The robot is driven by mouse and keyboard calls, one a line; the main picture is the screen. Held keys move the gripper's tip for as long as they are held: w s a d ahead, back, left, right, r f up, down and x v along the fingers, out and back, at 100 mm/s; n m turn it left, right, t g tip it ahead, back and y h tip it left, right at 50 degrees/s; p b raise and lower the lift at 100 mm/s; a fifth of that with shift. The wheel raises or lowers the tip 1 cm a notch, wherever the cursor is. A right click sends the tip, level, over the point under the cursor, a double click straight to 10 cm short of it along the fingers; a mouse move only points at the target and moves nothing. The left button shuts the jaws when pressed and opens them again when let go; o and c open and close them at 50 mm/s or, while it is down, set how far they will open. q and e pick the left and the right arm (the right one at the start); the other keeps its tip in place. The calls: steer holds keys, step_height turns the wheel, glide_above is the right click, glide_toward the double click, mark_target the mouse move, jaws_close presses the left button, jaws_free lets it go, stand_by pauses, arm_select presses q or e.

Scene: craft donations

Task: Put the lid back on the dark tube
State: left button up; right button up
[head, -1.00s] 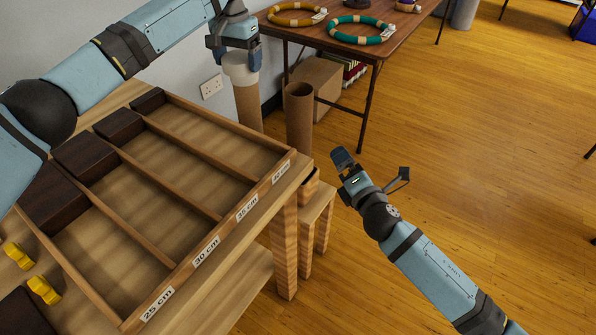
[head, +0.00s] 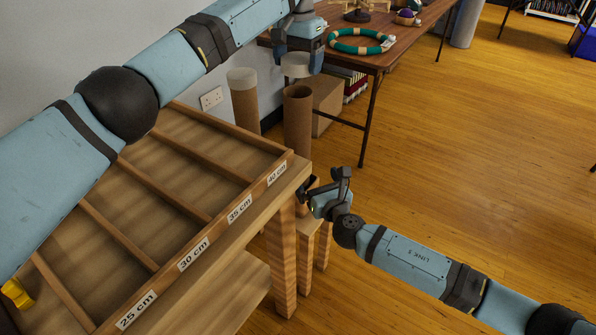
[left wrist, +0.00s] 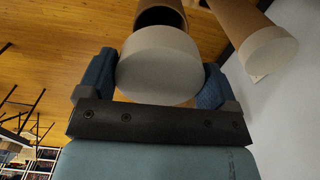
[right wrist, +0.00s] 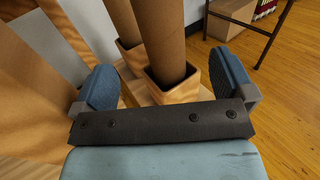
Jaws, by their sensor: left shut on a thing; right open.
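The dark tube (head: 297,125) stands upright with its top end open; its dark mouth shows in the left wrist view (left wrist: 160,14). My left gripper (head: 298,52) is shut on a whitish round lid (head: 295,70), held just above the dark tube and apart from it. The lid (left wrist: 157,65) sits between both fingers in the left wrist view. My right gripper (head: 322,190) is open, low beside the tube. In the right wrist view the tube (right wrist: 160,40) stands ahead, between the open fingers' directions, in a square wooden socket (right wrist: 175,88).
A lighter tube (head: 245,108) with a white lid stands to the left. The wooden tray (head: 228,222) with labelled lanes is in front. A brown table (head: 390,50) with a green ring (head: 360,42) and a cardboard box (head: 325,100) are behind. The floor at right is clear.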

mark_target(297, 92)
steer(key=x, duration=1.2)
steer(key=shift+s, duration=0.1)
steer(key=shift+d, duration=0.1)
steer(key=c, duration=1.3)
arm_select(q)
steer(key=shift+s+f, duration=0.1)
steer(key=shift+f, duration=2.4)
steer(key=shift+f, duration=0.9)
steer(key=shift+f, duration=0.6)
steer(key=o, duration=0.7)
